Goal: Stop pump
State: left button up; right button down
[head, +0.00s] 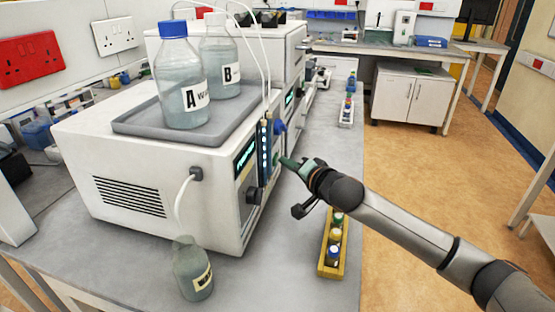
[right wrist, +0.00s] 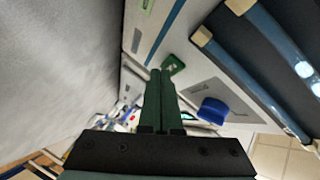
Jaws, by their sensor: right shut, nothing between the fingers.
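The white pump unit (head: 150,180) stands on the bench with a lit display (head: 246,158) and a dark knob (head: 252,195) on its front. My right gripper (head: 283,161) is shut and empty, its green fingers pointing at the front panel. In the right wrist view the shut fingertips (right wrist: 155,73) are close to a small green part (right wrist: 173,64) on the panel; I cannot tell whether they touch. A blue knob (right wrist: 210,110) is beside the fingers, also visible in the head view (head: 281,126). My left gripper is out of view.
Bottles A (head: 182,85) and B (head: 220,60) stand in a grey tray (head: 130,122) on the unit, with tubes. A waste bottle (head: 193,270) stands in front. A yellow vial rack (head: 328,258) lies below my right arm. Floor at right is clear.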

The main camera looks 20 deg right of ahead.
jog(key=shift+s+d, duration=0.2)
jog(key=shift+d, duration=0.05)
jog(key=shift+s+d+p, duration=0.4)
jog(key=shift+s+d, duration=0.5)
jog(key=shift+d, duration=0.3)
jog(key=shift+s+d+p, duration=0.4)
jog(key=shift+s+d, duration=0.5)
jog(key=shift+d, duration=0.3)
dwell(0.9)
